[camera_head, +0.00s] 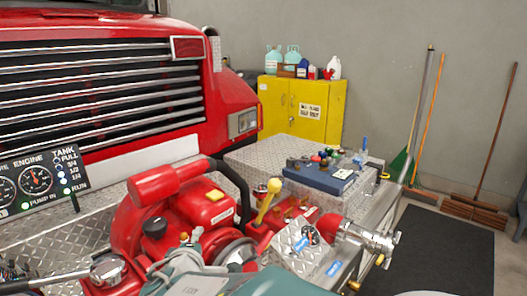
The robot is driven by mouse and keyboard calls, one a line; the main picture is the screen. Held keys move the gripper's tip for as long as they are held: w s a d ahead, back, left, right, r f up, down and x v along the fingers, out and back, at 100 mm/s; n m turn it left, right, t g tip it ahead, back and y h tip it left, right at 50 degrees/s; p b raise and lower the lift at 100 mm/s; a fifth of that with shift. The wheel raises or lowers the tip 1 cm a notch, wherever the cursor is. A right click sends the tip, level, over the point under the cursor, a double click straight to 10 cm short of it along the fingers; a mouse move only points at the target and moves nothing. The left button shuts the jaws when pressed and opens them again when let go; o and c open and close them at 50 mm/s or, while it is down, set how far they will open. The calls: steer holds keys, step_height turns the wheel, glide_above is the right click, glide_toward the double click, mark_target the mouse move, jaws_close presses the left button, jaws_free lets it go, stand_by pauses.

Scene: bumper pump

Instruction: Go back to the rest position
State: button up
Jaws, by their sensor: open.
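My gripper (188,243), grey, shows low in the picture, just beyond the teal parts of my own body at the bottom edge. It is seen from behind, and its fingertips are small and partly hidden. It is open, and I see nothing held in it. It appears in front of the red pump (175,205); I cannot tell the gap between them.
A yellow-knobbed lever (267,200) and a metal outlet (365,240) are close on the right. A blue case (320,177) lies on the diamond-plate bumper (250,155). A gauge panel (42,182) stands left. A dark mat (440,250) covers open floor on the right.

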steer(key=s+d+r+m+g+h, duration=0.1)
steer(key=s+d+m+g+h, duration=0.15)
steer(key=d, duration=0.65)
steer(key=s+d+m+g+h, duration=0.1)
steer(key=d+m, duration=0.3)
steer(key=d, duration=0.4)
steer(key=s+d+r+m+g+h, duration=0.1)
steer(key=s+d+m+g+h, duration=0.15)
steer(key=d, duration=0.65)
steer(key=s+d+f+m+g+y, duration=0.1)
steer(key=s+d+m+y, duration=0.1)
steer(key=s, duration=0.6)
steer(key=s+d+f+m+g+y, duration=0.1)
steer(key=s+d+f+m+y, duration=0.1)
steer(key=s+m, duration=0.4)
steer(key=shift+s+d+f+m+g+y, duration=0.2)
steer(key=shift+s+d+m+g+y, duration=0.3)
steer(key=shift+s+d, duration=0.65)
steer(key=shift+w, duration=0.15)
